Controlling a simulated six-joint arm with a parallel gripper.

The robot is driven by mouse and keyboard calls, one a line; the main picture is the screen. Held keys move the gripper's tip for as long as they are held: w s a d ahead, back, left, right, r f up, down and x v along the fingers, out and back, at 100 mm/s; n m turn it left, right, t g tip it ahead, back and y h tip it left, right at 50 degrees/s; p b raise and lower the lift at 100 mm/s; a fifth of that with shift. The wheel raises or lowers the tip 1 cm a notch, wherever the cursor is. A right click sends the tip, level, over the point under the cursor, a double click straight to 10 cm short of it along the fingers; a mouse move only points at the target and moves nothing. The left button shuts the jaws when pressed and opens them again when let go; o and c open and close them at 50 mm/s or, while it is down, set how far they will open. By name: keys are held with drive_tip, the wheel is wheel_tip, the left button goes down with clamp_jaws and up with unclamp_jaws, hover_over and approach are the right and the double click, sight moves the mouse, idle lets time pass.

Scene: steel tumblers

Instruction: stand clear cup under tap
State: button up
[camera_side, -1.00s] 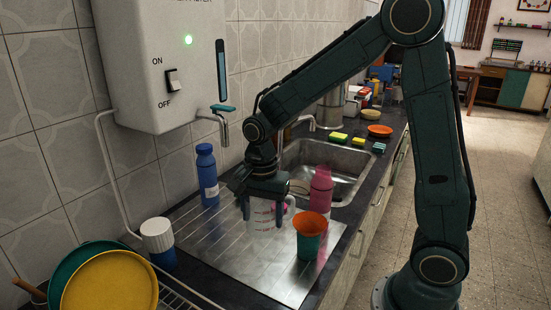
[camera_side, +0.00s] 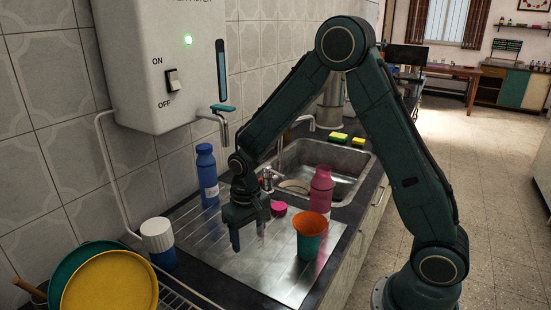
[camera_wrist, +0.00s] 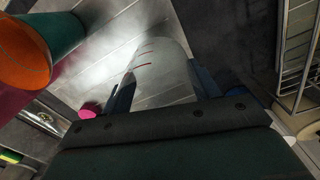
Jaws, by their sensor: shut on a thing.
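My gripper (camera_side: 249,238) points down over the steel drainboard (camera_side: 205,245), left of the orange and teal cup. In the wrist view, my gripper (camera_wrist: 163,88) is shut on the clear cup (camera_wrist: 158,66), which has red marks and sits between the two fingers. In the side view the cup can barely be made out. I cannot tell whether its base touches the drainboard. The tap (camera_side: 223,127) with a teal lever juts from the white wall unit (camera_side: 160,60), above and left of my gripper. A second tap (camera_side: 303,123) stands at the sink.
A blue bottle (camera_side: 207,177) stands below the wall tap. The orange and teal cup (camera_side: 310,238), a pink bottle (camera_side: 320,190) and a small pink piece (camera_side: 279,208) are right of my gripper. A white-topped blue container (camera_side: 158,240) and plates (camera_side: 110,285) stand front left.

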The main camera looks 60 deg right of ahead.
drive_tip(key=shift+w+f+n, duration=0.2)
drive_tip(key=shift+f+n, duration=0.35)
drive_tip(key=shift+n, duration=0.2)
drive_tip(key=shift+w+f+n, duration=0.2)
drive_tip(key=shift+f+n, duration=0.35)
drive_tip(key=shift+n, duration=0.2)
drive_tip(key=w+d+r+m, duration=0.2)
drive_tip(key=d+r+m, duration=0.1)
drive_tip(key=d+r, duration=0.35)
wheel_tip(320, 180, up, 9)
drive_tip(key=m, duration=0.3)
hover_over(271, 238)
wheel_tip(271, 238, down, 16)
drive_tip(key=shift+f, duration=0.1)
drive_tip(key=shift+f, duration=2.1)
drive_tip(key=shift+f, duration=0.15)
